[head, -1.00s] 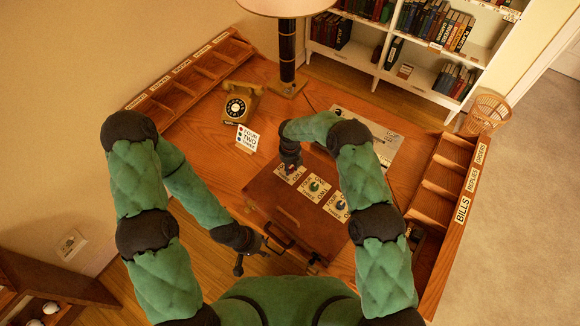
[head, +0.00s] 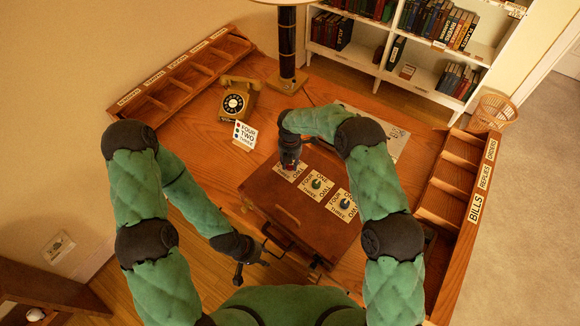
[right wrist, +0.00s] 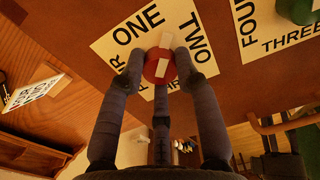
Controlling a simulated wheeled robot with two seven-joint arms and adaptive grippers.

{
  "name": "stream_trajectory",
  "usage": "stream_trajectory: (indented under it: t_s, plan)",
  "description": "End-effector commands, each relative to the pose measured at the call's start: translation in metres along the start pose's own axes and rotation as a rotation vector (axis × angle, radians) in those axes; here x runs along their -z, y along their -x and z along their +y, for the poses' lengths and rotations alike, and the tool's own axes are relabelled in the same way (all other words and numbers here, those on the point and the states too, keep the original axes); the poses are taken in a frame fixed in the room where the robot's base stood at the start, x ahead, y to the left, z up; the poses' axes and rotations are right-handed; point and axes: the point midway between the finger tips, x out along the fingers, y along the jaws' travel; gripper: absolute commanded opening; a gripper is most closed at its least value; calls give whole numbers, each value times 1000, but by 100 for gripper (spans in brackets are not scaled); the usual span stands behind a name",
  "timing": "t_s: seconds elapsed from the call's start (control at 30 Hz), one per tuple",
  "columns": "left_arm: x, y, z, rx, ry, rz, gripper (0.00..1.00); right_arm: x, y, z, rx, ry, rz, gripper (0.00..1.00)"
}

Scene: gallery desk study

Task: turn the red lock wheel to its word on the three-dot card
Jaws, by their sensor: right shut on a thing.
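The red lock wheel (right wrist: 151,72) sits on a white plate (right wrist: 107,46) with words around it. ONE is above it and TWO at right; the other words are partly hidden by my fingers. A pale stripe on the wheel runs upward, slightly right, between ONE and TWO. My right gripper (right wrist: 160,75) is shut on the wheel; it also shows from above in the head view (head: 290,163). The three-dot card (head: 244,135) reads FOUR, TWO, THREE beside its dots; the dot colours are too small to be sure of. My left gripper (head: 253,269) is open and empty near the desk's front edge.
A telephone (head: 236,99) and a lamp (head: 286,60) stand behind. Sorting trays (head: 461,177) line the sides. Desk left of the case is clear.

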Motion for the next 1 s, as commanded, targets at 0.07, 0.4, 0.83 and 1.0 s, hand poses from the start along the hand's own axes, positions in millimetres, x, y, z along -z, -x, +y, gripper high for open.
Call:
stream_trajectory:
  t_s: [0.07, 0.4, 0.83, 1.0]
  plan:
    - [0, -9, -3, 0, 0, 0, 40, 0, -3, 0, -2, -72, -1, 0]
    - [1, -29, -10, 0, 0, 0, 40, 0, -2, 0, -2, -395, -1, 0]
    - [2, -47, -17, 0, 0, 0, 40, 0, -1, 0, -1, -802, 0, 0]
    - [2, -53, -19, 0, 0, 0, 40, 0, -1, 0, 0, -964, 0, 0]
